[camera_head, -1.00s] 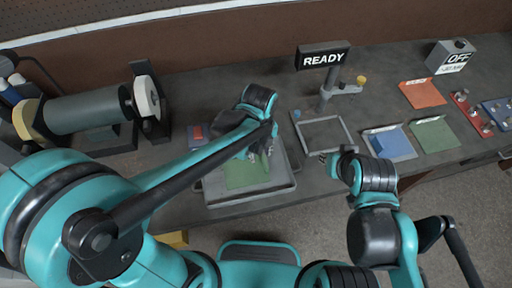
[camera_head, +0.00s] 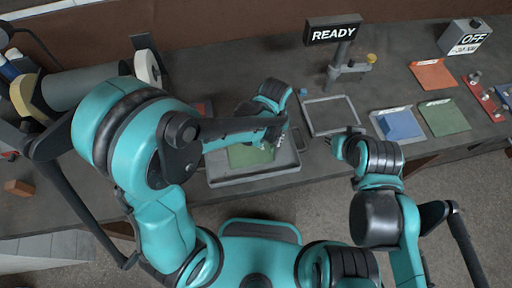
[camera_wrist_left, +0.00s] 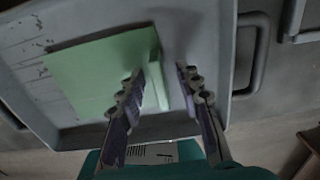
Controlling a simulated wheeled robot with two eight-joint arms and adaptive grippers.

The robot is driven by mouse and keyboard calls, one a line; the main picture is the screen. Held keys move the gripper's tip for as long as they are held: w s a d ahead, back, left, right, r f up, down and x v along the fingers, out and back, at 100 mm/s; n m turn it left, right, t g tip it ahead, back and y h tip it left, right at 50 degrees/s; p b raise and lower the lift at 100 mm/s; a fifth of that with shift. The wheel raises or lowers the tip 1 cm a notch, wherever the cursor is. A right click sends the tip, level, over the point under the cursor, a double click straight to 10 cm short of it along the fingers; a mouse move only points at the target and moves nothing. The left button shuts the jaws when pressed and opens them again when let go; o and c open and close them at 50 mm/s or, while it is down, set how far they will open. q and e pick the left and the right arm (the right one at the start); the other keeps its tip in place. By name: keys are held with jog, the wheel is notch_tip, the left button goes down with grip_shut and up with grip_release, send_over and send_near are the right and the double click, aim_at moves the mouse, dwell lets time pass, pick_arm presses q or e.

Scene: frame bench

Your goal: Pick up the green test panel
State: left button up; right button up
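A flat green panel (camera_head: 243,156) lies in a shallow grey tray (camera_head: 252,178) in front of me, partly hidden by my left arm. In the left wrist view the green panel (camera_wrist_left: 98,68) lies on the tray floor (camera_wrist_left: 22,62). My left gripper (camera_head: 277,150) is low over the tray at the panel's right side. In the left wrist view the gripper (camera_wrist_left: 160,74) is open, with one finger over the panel and the other beyond its right edge. I cannot tell whether it touches. My right gripper (camera_head: 335,145) hangs near the table's front edge; its fingers are too small to judge.
An empty grey frame (camera_head: 338,131) lies right of the tray, below a READY sign (camera_head: 333,31). Farther right lie a blue panel (camera_head: 398,126), another green panel (camera_head: 444,118) and an orange panel (camera_head: 433,75). An OFF box (camera_head: 465,38) stands at the back right.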

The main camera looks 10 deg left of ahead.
pick_arm(q)
grip_shut()
jog(key=shift+r, duration=0.15)
